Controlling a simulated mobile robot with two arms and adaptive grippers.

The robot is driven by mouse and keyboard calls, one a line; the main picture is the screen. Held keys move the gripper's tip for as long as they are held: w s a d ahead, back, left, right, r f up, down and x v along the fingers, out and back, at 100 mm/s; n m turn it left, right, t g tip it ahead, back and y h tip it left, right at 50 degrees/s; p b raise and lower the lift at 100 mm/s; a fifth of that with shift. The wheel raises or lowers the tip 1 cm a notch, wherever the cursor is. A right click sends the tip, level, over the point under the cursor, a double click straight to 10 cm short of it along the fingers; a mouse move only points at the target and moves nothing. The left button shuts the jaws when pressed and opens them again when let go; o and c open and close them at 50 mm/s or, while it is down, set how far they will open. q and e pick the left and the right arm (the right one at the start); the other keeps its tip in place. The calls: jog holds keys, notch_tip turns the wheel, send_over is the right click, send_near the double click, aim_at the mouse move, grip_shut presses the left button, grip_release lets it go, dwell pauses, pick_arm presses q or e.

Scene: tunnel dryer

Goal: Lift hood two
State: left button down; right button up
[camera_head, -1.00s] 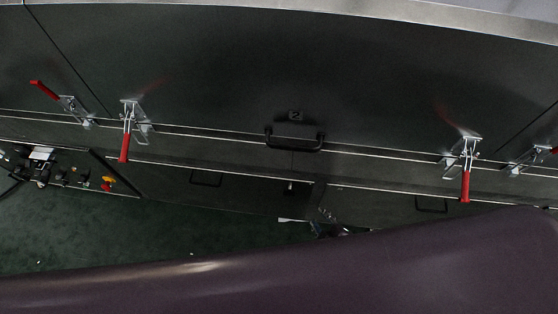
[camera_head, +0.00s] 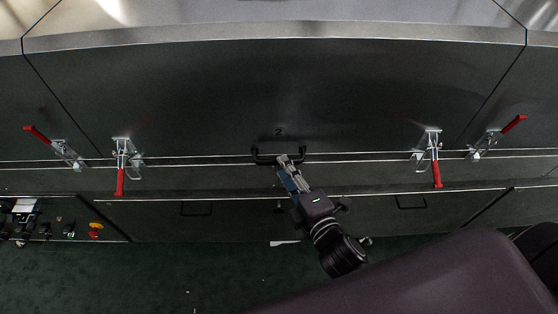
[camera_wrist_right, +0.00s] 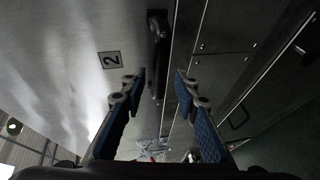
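Hood two (camera_head: 340,100) is a wide dark panel with a "2" label (camera_head: 278,132) and a black bar handle (camera_head: 263,156) near its lower edge. The hood lies down, its lower edge along the front seam. My right gripper (camera_head: 287,162) is at the handle's middle, reaching up from below. In the right wrist view, the fingers (camera_wrist_right: 160,82) are spread apart. The handle (camera_wrist_right: 157,50) shows in the gap between them, nearer the left finger; whether it touches is unclear. The label (camera_wrist_right: 111,60) shows at left. My left gripper is not in view.
Two latches (camera_head: 121,160) (camera_head: 433,155) flank the handle, their red levers pointing down. Outer latches (camera_head: 62,148) (camera_head: 490,140) have levers angled up and outward. A control panel (camera_head: 45,222) with buttons is at lower left. Green floor (camera_head: 190,270) lies in front.

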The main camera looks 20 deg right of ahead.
jog(key=shift+x, duration=1.9)
jog(key=shift+c, duration=0.4)
grip_shut()
